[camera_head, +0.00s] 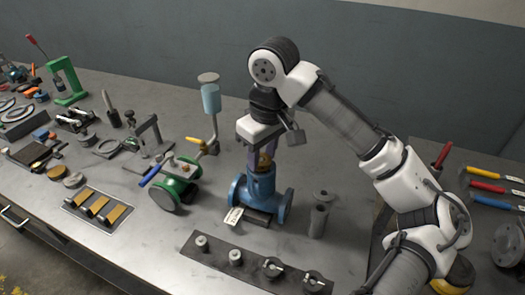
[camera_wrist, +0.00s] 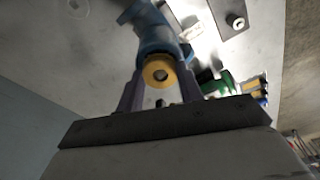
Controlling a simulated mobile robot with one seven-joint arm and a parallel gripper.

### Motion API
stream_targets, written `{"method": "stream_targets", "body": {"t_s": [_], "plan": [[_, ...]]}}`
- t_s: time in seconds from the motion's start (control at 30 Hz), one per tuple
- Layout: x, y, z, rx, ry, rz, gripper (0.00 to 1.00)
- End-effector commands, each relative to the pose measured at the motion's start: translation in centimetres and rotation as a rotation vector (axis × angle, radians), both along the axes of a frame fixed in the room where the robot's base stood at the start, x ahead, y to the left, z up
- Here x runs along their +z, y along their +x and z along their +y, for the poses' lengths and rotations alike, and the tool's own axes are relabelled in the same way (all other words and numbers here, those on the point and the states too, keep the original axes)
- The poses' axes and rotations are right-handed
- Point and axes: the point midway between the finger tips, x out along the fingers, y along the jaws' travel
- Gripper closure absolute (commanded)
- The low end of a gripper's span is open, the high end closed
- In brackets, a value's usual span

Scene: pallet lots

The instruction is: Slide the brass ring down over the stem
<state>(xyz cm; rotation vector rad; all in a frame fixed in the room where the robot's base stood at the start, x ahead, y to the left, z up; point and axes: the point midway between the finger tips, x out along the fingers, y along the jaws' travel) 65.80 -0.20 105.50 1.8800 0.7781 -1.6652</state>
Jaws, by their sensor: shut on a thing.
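The brass ring (camera_wrist: 149,67) is between the two fingers of my gripper (camera_wrist: 158,80) in the wrist view, and the gripper is shut on it. In the head view my gripper (camera_head: 263,160) points down, directly above the blue valve body (camera_head: 261,190). Only a small bit of brass shows between the fingers there. The valve body (camera_wrist: 152,35) also shows just beyond the ring in the wrist view. A small dark round shape shows in the ring's hole; I cannot tell whether it is the stem's end inside the ring. The stem is otherwise hidden by the fingers and ring.
A white tag (camera_head: 234,216) hangs at the valve body's front left. A grey cylinder (camera_head: 318,221) stands to its right. A dark strip with several round parts (camera_head: 236,258) lies in front. Tools with coloured handles (camera_head: 487,187) lie far right.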

Motion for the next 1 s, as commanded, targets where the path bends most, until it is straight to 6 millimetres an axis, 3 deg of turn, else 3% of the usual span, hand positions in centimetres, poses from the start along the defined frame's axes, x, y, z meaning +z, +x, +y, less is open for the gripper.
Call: {"method": "stream_targets", "body": {"t_s": [0.33, 0.37, 0.53, 0.73, 0.9, 1.0], "plan": [[-0.23, -0.01, 0.01, 0.000, 0.000, 0.000, 0.87], [-0.23, -0.01, 0.01, 0.000, 0.000, 0.000, 0.62], [-0.23, 0.00, 0.00, 0.000, 0.000, 0.000, 0.40], [-0.23, 0.00, 0.00, 0.000, 0.000, 0.000, 0.38], [-0.25, 0.00, 0.00, 0.000, 0.000, 0.000, 0.20], [-0.24, 0.00, 0.00, 0.000, 0.000, 0.000, 0.20]]}}
